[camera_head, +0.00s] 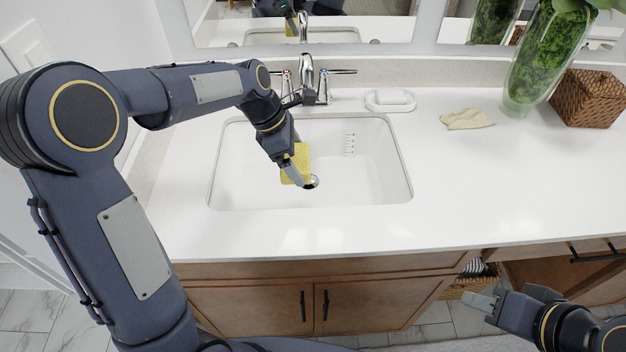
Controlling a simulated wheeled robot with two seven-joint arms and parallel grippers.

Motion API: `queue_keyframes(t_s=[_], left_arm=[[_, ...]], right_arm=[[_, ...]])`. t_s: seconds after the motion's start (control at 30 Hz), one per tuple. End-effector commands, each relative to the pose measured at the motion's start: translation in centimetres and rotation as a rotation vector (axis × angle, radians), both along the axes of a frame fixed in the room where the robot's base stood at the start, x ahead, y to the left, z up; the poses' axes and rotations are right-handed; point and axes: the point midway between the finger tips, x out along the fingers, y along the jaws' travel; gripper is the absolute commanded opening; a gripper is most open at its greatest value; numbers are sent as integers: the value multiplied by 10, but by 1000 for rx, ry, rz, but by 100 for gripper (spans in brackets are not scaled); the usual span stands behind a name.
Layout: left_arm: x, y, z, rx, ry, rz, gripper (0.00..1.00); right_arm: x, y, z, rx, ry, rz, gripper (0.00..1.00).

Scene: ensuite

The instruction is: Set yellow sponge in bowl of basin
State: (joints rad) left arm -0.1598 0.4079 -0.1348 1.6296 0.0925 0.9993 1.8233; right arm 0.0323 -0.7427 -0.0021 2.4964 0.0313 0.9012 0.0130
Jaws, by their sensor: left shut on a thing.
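The yellow sponge (301,160) is held in my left gripper (296,172), over the white basin (375,170) set into the counter. The gripper is shut on the sponge, which appears upright between the fingers. The sponge is near the drain (312,182) in the picture; I cannot tell whether it touches the basin floor. My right gripper (480,302) is at the lower right, in front of the cabinet and below the counter top. Its fingertips show, but I cannot tell whether they are apart.
The faucet (307,78) stands behind the basin, close to my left forearm. A soap dish (390,106), a folded cloth (467,119), a glass vase (535,65) and a wicker box (590,98) stand to the right. The counter's front right is clear.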

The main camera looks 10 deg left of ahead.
Motion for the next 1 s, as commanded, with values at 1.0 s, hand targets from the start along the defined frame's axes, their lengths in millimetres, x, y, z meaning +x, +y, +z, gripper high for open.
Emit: queue_keyframes(t_s=[1.0], left_arm=[[0, 0, -129, 0, 3, 1, 72]], right_arm=[[0, 0, -64, 0, 0, 0, 36]])
